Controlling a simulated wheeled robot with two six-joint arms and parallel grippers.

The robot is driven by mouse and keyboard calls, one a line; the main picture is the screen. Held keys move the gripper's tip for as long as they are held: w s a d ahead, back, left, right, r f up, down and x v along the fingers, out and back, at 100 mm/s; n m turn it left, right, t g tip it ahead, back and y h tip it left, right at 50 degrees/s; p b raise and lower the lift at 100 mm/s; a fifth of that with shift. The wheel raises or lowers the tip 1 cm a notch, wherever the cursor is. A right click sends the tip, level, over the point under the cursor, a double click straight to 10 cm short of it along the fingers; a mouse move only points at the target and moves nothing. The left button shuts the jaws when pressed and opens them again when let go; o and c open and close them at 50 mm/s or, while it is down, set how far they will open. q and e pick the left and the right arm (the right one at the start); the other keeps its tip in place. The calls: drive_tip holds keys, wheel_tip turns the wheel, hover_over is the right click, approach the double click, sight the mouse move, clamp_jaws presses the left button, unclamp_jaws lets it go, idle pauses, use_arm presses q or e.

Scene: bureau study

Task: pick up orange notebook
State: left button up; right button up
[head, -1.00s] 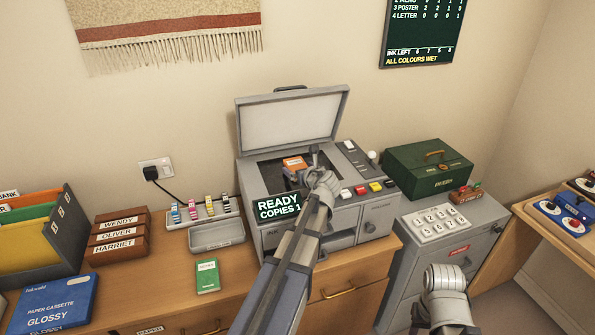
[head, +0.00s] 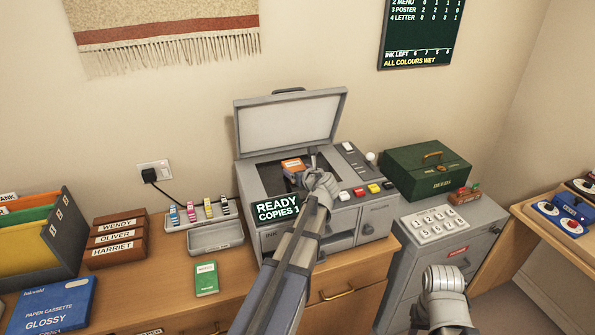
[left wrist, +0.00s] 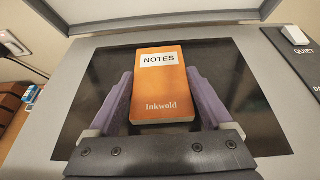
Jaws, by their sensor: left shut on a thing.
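The orange notebook (head: 292,166) is in the copier's open glass bed in the head view. In the left wrist view the notebook (left wrist: 160,85) lies face up with a white NOTES label and "Inkwold" on its cover. My left gripper (head: 312,160) reaches over the copier's front edge to it. I cannot tell whether the notebook is clear of the glass. My right gripper (head: 445,281) is at the lower right, away from the notebook; its jaws cannot be made out.
The copier (head: 268,232) has its lid (head: 290,125) raised behind the bed. A green cash box (head: 428,172) and keypad cabinet (head: 440,224) stand to the right. A grey tray (head: 215,238), green booklet (head: 206,278) and wooden name blocks (head: 118,240) are to the left.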

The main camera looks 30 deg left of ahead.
wheel_tip(320, 180, up, 10)
drive_tip(key=p, duration=0.9)
drive_tip(key=shift+p, duration=0.4)
